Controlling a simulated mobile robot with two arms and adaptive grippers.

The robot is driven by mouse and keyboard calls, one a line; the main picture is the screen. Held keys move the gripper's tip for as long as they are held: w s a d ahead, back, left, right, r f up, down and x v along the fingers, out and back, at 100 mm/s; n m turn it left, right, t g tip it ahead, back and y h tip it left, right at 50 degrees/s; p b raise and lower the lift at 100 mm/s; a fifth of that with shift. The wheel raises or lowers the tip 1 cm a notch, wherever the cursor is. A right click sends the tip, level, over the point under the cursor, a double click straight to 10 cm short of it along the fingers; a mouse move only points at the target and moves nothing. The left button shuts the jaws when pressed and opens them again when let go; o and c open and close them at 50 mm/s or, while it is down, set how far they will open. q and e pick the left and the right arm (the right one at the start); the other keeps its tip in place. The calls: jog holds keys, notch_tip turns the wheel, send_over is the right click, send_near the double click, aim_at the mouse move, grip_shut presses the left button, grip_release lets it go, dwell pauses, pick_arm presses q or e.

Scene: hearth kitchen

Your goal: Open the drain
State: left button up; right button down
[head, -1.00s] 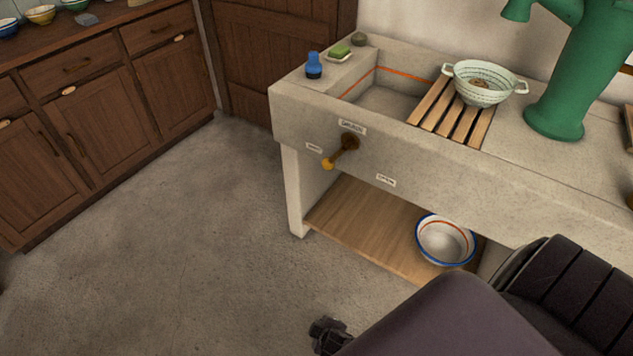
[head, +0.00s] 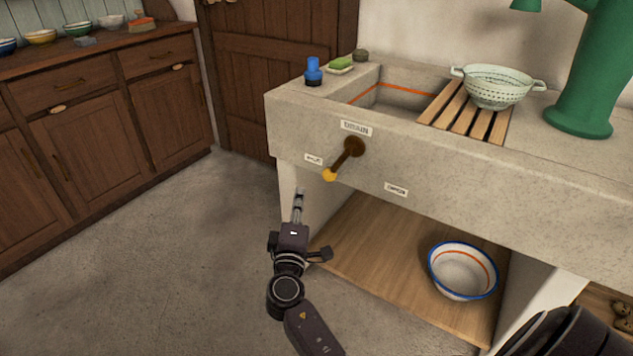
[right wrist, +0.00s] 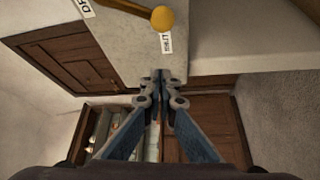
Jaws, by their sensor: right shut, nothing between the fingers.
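The drain lever (head: 345,160) is a brown handle with a yellow knob on the front face of the stone sink (head: 400,172). It slants down to the left, beside the small label at its left. A "DRAIN" label (head: 356,128) sits above its pivot, and an "OPEN" label (head: 396,189) is lower right. My right gripper (head: 299,192) is shut and empty, below and left of the knob, apart from it in the head view. In the right wrist view the closed fingertips (right wrist: 160,74) point toward the sink, with the lever's yellow knob (right wrist: 162,19) beyond them. My left gripper is not in view.
A blue-rimmed bowl (head: 463,270) stands on the wooden shelf (head: 370,245) under the sink. A colander (head: 497,87) rests on the slatted rack, left of a green pump (head: 585,70). A blue bottle (head: 313,72) and soap (head: 341,63) are on the sink's left ledge. Floor at left is clear.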

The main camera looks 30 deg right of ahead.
aim_at(339, 162)
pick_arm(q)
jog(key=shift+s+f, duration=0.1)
pick_arm(e)
jog(key=w+d, duration=0.4)
jog(key=d, duration=0.4)
jog(key=shift+w, duration=0.35)
jog(key=shift+d+r, duration=0.1)
